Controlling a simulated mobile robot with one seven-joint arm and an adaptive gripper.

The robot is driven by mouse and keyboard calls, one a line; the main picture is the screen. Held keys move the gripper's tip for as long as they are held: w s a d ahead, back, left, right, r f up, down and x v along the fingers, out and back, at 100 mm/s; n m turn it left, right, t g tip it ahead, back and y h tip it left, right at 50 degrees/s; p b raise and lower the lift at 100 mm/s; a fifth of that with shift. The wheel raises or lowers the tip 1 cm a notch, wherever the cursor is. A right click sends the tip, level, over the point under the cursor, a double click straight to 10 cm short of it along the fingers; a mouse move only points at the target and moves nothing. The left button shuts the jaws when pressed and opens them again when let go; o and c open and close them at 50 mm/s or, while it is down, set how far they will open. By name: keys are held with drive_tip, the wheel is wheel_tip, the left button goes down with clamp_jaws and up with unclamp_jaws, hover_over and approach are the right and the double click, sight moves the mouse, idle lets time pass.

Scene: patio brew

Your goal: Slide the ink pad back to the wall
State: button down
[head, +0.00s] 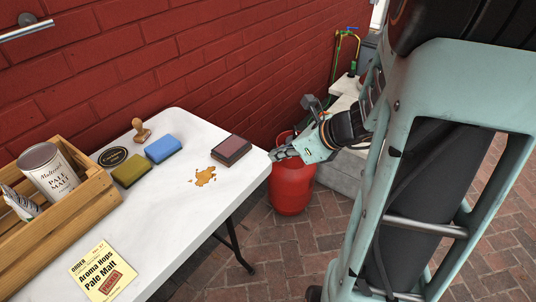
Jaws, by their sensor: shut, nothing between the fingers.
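The ink pad (231,150), a dark case with a dull red top, lies flat on the white table (185,245) near its far right corner, a little away from the red brick wall (150,60). My gripper (273,156) is shut and empty at the table's right end, to the right of the ink pad and apart from it. The exact height of my fingertips over the table edge is hard to tell.
A brown spill (203,177) lies just left of the ink pad. A blue sponge (163,148), an olive sponge (132,170), a wooden stamp (141,131) and a black coaster (113,157) sit farther left. A wooden crate (75,219) holds a can. A red gas cylinder (291,190) stands beyond the table.

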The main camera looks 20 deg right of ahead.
sight(242, 157)
drive_tip(key=b+x, duration=0.2)
drive_tip(key=x, duration=0.6)
drive_tip(key=shift+s+b, duration=0.1)
drive_tip(key=shift+b, duration=0.2)
drive_tip(key=w+a, duration=0.2)
drive_tip(key=shift+w, duration=0.4)
drive_tip(key=shift+w+a, duration=0.25)
drive_tip(key=shift+w, duration=0.1)
